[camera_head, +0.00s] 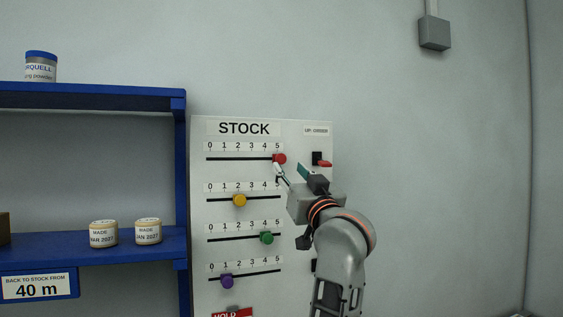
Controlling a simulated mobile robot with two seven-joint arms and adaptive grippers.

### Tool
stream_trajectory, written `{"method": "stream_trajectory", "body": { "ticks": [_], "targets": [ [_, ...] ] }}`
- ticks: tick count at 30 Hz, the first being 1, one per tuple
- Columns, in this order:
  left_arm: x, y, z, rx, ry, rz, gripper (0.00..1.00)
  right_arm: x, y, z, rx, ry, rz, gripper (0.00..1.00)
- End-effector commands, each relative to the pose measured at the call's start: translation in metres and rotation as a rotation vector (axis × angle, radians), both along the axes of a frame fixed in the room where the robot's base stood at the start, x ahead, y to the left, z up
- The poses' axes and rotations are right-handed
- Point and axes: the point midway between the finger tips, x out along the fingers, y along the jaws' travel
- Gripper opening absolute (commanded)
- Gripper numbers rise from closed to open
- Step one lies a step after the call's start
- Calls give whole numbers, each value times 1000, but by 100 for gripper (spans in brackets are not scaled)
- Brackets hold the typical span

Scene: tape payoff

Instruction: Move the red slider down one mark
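The red slider (280,158) is a round knob on the top slot of the white STOCK board (200,220). It stands at the right end of that slot, by the mark 5. My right gripper (289,168) is just below and right of the red slider, its two fingers apart. One finger is close under the knob; I cannot tell whether it touches. My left gripper is not in view.
Below are a yellow slider (240,200), a green slider (267,238) and a purple slider (227,282). A red lever (325,163) sits right of the gripper. A blue shelf (180,150) with tubs stands left. The wall right is mostly clear.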

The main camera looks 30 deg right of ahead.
Motion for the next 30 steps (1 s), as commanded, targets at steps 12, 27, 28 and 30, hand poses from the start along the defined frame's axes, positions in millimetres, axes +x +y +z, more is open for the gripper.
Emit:
{"method": "stream_trajectory", "body": {
  "ticks": [12, 27, 28, 30],
  "targets": [
    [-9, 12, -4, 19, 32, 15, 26, 49, -12, 22, -1, 0, -1, 36],
    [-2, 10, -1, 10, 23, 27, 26, 53, -13, 23, -1, 0, -2, 0],
    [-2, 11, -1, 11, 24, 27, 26, 53, -13, 23, -1, 0, -2, 0],
    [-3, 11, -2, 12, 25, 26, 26, 53, -13, 23, -1, 0, -2, 0]
  ]
}}
